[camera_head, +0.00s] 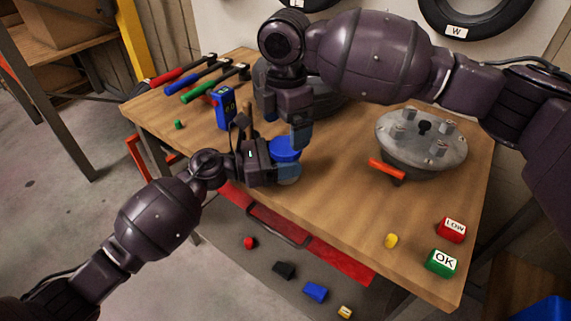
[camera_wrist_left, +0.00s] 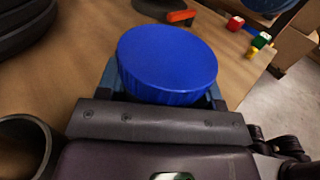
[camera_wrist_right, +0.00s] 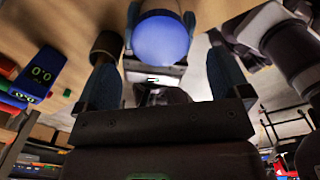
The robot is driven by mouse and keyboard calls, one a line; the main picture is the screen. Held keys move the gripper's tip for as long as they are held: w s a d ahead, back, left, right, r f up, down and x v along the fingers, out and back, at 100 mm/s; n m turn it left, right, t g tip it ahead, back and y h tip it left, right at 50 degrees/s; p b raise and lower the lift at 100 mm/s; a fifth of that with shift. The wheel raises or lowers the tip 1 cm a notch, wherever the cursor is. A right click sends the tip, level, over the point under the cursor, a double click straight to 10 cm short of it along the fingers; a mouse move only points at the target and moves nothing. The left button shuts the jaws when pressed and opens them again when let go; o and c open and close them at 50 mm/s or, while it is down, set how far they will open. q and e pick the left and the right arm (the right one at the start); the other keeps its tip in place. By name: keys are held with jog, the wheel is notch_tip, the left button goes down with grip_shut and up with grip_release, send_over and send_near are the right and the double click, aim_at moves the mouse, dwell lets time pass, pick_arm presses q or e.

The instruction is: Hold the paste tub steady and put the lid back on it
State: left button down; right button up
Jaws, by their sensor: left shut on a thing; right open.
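My left gripper (camera_head: 277,170) is shut around the tub's sides. In the left wrist view the blue lid (camera_wrist_left: 168,62) looks flat and round between the fingers. My right gripper (camera_head: 299,138) is open, pointing down just above and beside the lid. In the right wrist view (camera_wrist_right: 163,62) its fingers are apart, with the blue round lid (camera_wrist_right: 161,41) beyond them.
A dark tyre (camera_head: 268,92) lies behind my right gripper. A grey metal disc (camera_head: 420,140) with an orange handle (camera_head: 386,170) is right. Red LOW (camera_head: 451,229) and green OK (camera_head: 441,262) blocks sit front right.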

jog(key=shift+o, duration=0.5)
notch_tip(320, 180, up, 12)
dwell(0.5)
pick_arm(q)
jog(key=shift+c, duration=0.9)
grip_release()
jog(key=shift+a, duration=0.15)
jog(key=v, duration=1)
jog(key=shift+a, duration=0.25)
pick_arm(e)
jog(key=shift+w+f, duration=0.15)
jog(key=shift+f, duration=0.55)
pick_arm(q)
jog(key=shift+s, duration=0.1)
